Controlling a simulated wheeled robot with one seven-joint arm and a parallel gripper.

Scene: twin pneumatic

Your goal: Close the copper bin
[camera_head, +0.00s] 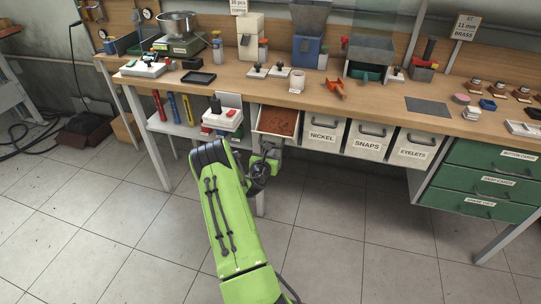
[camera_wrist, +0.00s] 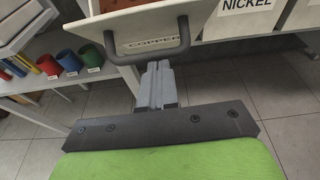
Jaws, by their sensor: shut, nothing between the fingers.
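The copper bin (camera_head: 277,122) hangs under the workbench and stands pulled out, its reddish-brown contents showing from above. In the wrist view its white front (camera_wrist: 120,44) carries the label "COPPER" and a dark handle (camera_wrist: 150,52). My gripper (camera_wrist: 157,72) is shut and empty, its fingertips right at the handle's lower bar; I cannot tell whether they touch it.
The nickel bin (camera_head: 323,134), snaps bin (camera_head: 367,139) and eyelets bin (camera_head: 413,149) sit to the right, with green drawers (camera_head: 490,187) beyond. The tiled floor in front is clear.

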